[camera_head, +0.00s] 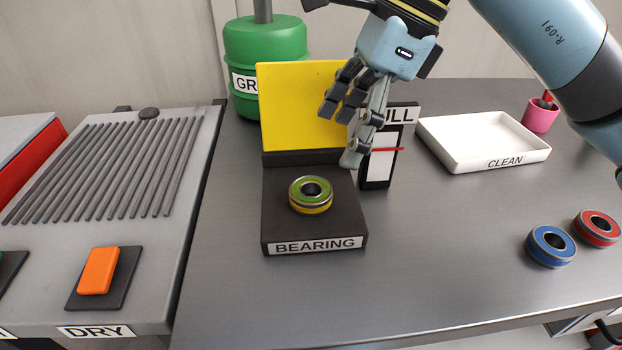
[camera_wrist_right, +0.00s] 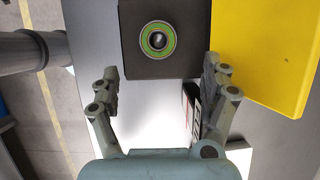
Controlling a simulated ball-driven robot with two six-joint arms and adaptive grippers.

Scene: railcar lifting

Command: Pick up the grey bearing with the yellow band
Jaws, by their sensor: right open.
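The grey bearing with the yellow band (camera_head: 311,206) lies flat on the black stand labelled BEARING (camera_head: 279,223). Its top shows a green ring around a dark hole, and the yellow band runs round its side. It also shows in the right wrist view (camera_wrist_right: 145,41), beyond the fingertips and roughly centred between them. My right gripper (camera_head: 342,133) is open and empty, above and behind the bearing, in front of the yellow panel. Its two fingers stand wide apart in the right wrist view (camera_wrist_right: 161,76). My left gripper is not in view.
The yellow panel (camera_head: 290,100) rises behind the stand, with a gauge sign (camera_head: 379,165) to its right. A white CLEAN tray (camera_head: 470,140), blue bearing (camera_head: 536,248) and red bearing (camera_head: 583,229) are on the right. A green GR-labelled container (camera_head: 262,42) stands behind. The table front is clear.

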